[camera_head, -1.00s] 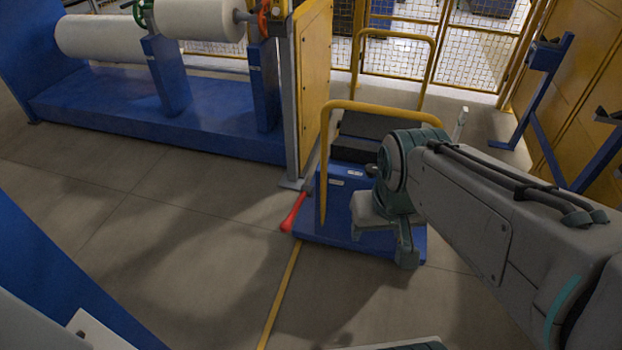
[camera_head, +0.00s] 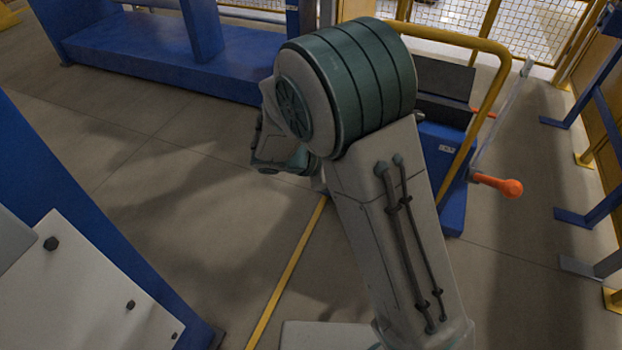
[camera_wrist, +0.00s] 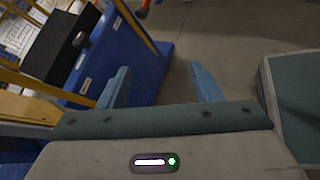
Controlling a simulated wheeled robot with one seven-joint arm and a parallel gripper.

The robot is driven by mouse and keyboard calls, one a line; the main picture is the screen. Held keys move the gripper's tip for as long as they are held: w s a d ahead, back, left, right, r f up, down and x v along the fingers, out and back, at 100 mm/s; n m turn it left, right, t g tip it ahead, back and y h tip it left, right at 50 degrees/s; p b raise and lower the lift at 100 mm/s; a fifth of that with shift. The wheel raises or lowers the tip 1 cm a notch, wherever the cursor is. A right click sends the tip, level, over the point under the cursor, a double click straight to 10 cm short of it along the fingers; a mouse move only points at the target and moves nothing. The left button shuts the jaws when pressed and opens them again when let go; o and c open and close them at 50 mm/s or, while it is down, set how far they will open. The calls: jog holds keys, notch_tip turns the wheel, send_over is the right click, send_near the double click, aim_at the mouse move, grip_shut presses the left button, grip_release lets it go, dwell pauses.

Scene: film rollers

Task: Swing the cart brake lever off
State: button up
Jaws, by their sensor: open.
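The cart has a blue base and a yellow tube handle (camera_head: 485,105). In the head view it stands right of my arm, partly hidden by it. An orange-red lever with a round knob (camera_head: 510,188) sticks out from the cart's right side; I cannot tell if it is the brake lever. My gripper (camera_wrist: 160,80) shows in the wrist view as two blue fingers, spread apart with nothing between them. The cart's blue base (camera_wrist: 148,68) is left of and beyond the fingers. An orange piece (camera_wrist: 143,8) shows at the top edge, apart from the fingers.
A blue machine base (camera_head: 130,50) stands at the back left. Blue stands (camera_head: 600,205) are on the right, and a mesh fence (camera_head: 540,30) is behind the cart. A yellow floor line (camera_head: 290,270) runs across bare floor (camera_head: 220,220) at the front.

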jog(key=w+a+f+n+t+b, duration=0.2)
jog(key=a+f+n+t+b, duration=0.3)
jog(key=a+f, duration=0.4)
jog(key=w+a+f+n+t+b, duration=0.2)
jog(key=a+f+n+t, duration=0.45)
jog(key=a+f, duration=0.2)
jog(key=shift+g+y, duration=0.35)
jog(key=shift+y, duration=0.05)
jog(key=b+x, duration=0.1)
jog(key=x, duration=0.5)
jog(key=b+x, duration=0.2)
jog(key=x, duration=0.5)
jog(key=shift+w+r, duration=0.15)
jog(key=shift+w, duration=0.3)
